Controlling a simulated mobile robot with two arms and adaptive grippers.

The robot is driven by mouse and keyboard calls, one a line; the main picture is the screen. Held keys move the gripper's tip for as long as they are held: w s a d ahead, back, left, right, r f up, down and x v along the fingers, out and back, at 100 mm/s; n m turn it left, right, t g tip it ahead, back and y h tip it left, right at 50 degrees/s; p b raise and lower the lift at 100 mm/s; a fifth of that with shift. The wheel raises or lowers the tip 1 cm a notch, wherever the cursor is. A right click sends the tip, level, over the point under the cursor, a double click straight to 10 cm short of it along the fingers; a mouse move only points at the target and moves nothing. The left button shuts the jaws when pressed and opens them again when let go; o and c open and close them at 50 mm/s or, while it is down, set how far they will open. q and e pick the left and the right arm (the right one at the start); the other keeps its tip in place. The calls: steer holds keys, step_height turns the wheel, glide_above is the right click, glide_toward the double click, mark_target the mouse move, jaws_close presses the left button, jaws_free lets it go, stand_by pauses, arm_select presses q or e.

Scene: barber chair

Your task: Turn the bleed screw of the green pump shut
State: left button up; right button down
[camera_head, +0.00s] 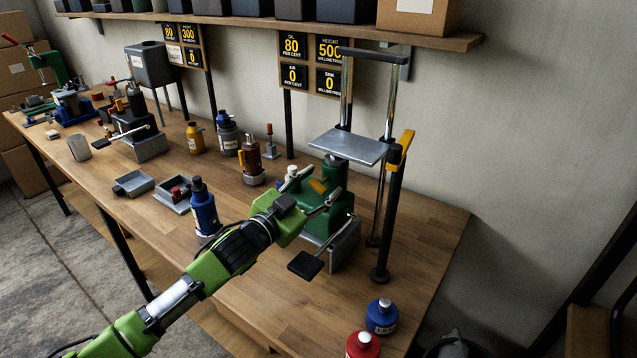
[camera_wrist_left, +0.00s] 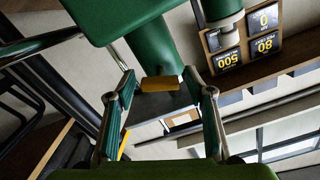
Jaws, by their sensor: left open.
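The green pump (camera_head: 312,222) stands on the bench under a tall press frame with a grey plate (camera_head: 349,146). A yellow tab (camera_head: 318,186), which looks like its bleed screw, shows on the pump's front. My left gripper (camera_head: 318,184) is open at the pump, its fingers spread to either side of the yellow tab. In the left wrist view the yellow tab (camera_wrist_left: 160,84) lies between the fingertips (camera_wrist_left: 157,77), against the green pump body (camera_wrist_left: 142,45). I cannot tell whether a finger touches it. My right gripper is in neither view.
A black pedal (camera_head: 305,265) sticks out at the pump's front. A yellow-topped black post (camera_head: 393,200) stands to its right. A blue bottle (camera_head: 204,208) is left of my arm; blue (camera_head: 381,317) and red (camera_head: 362,345) bottles stand at front right. The bench front right is otherwise clear.

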arm_select(q)
steer(key=c, duration=1.2)
steer(key=shift+o, duration=0.3)
steer(key=shift+m, duration=0.3)
steer(key=m, duration=0.2)
steer(key=shift+m+p, duration=0.3)
steer(key=m, duration=0.3)
steer(key=shift+d+m, duration=0.1)
steer(key=shift+m, duration=0.3)
steer(key=m+p, duration=0.1)
steer(key=m, duration=0.3)
steer(key=shift+f+m, duration=0.15)
steer(key=shift+m, duration=0.25)
steer(key=shift+f+m, duration=0.1)
steer(key=shift+m, duration=0.7)
